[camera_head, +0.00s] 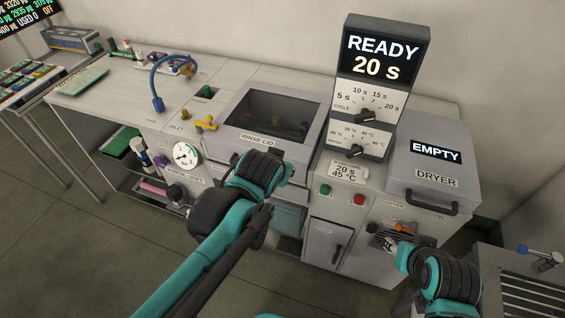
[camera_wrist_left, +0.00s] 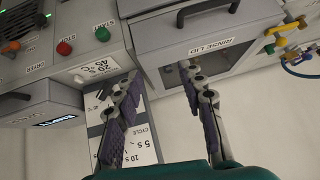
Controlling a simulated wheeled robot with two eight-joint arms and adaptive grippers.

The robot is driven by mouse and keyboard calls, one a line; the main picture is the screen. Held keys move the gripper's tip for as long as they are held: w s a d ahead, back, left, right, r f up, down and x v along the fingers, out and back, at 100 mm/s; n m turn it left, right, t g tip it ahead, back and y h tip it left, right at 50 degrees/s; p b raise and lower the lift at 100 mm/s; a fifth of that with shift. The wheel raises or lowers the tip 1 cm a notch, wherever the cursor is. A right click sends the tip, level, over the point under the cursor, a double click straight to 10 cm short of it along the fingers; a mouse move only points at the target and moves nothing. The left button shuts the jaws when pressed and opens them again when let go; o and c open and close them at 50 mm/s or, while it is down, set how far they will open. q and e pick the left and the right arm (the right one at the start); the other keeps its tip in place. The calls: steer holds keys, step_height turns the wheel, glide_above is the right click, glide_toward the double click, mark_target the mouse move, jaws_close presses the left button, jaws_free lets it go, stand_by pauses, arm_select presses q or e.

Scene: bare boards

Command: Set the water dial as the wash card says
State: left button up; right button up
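The water dial (camera_head: 353,151) is the lower black knob on the control panel, under the cycle dial (camera_head: 365,116). Its scale has small temperature marks; I cannot tell exactly where it points. The wash card (camera_head: 347,171) below reads 20 s, 45 °C; it also shows in the left wrist view (camera_wrist_left: 96,70). My left gripper (camera_wrist_left: 162,72) is open and empty, its fingers apart in front of the machine, near the rinse lid and panel; in the head view its fingers are hidden behind the wrist. My right gripper (camera_head: 386,240) is low by the dryer's front; its finger gap is unclear.
The display (camera_head: 383,56) reads READY 20 s. The rinse lid (camera_head: 270,118) is down, left of the panel. The dryer (camera_head: 432,178), marked EMPTY, stands right. Green (camera_head: 325,190) and red (camera_head: 359,199) buttons sit below the card. A blue hose (camera_head: 158,98) arches at left.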

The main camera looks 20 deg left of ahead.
arm_select(q)
steer(key=o, duration=0.8)
steer(key=shift+c, duration=0.2)
steer(key=n+t+h+b, duration=0.3)
steer(key=n+t+h, duration=0.2)
steer(key=n+h, duration=0.15)
glide_toward(354, 155)
steer(key=x, duration=0.2)
steer(key=shift+w+d+f, duration=0.15)
steer(key=shift+w+f, duration=0.05)
steer(key=shift+w, duration=0.1)
steer(key=shift+w+d+f+t, duration=0.2)
steer(key=shift+w+d+t, duration=0.1)
steer(key=shift+w, duration=0.2)
steer(key=b+x, duration=0.2)
steer(key=x, duration=0.4)
steer(key=shift+w+f, duration=0.1)
steer(key=shift+w, duration=0.25)
steer(key=c, duration=1.2)
